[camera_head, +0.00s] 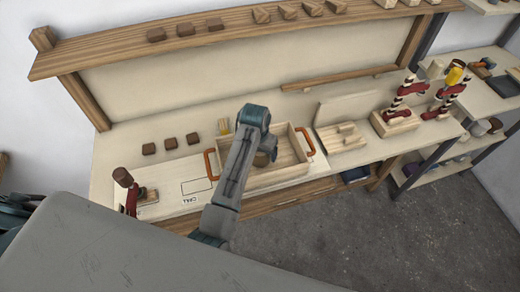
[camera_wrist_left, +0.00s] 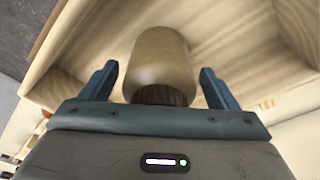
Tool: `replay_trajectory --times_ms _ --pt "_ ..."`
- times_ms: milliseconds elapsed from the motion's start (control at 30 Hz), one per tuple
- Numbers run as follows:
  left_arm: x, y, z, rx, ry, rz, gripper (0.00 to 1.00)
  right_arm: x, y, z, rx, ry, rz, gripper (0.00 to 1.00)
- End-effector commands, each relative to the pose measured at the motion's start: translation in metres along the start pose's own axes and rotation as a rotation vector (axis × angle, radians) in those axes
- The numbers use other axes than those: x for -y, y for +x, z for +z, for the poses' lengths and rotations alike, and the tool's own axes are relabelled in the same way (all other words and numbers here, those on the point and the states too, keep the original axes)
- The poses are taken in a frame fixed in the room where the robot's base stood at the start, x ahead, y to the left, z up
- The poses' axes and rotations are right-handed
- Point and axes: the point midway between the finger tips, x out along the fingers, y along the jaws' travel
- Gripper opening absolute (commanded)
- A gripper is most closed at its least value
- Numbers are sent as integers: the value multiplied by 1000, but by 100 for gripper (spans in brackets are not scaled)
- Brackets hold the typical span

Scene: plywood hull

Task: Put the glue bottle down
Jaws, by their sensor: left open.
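The glue bottle appears to be the tan, rounded cylinder with a dark brown end (camera_wrist_left: 160,60) in the left wrist view. It is inside a light wooden tray (camera_head: 297,128) with orange handles, on the workbench. In the head view my arm mostly hides it, and only a tan-brown part (camera_head: 261,159) shows. My left gripper (camera_wrist_left: 158,72) is open, one finger on each side of the bottle, with visible gaps. It also shows in the head view (camera_head: 268,150), low over the tray. My right gripper is not in view.
A drawn rectangle (camera_head: 197,186) marks clear bench left of the tray. A shelf (camera_head: 200,40) runs above.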

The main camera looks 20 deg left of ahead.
Motion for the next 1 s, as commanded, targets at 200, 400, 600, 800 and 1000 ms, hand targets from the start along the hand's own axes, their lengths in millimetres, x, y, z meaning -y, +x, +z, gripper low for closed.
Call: replay_trajectory --times_ms 200,400,600,800,1000 --pt "0 -14 -1 -4 0 0 82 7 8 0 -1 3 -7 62" --pt "0 -57 -1 -7 -1 0 82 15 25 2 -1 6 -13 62" --pt "0 -107 -1 -2 0 0 82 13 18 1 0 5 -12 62" --pt "0 -121 -1 -3 0 -1 82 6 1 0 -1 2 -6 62" --pt "0 -122 -1 -5 0 -2 82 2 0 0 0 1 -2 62"
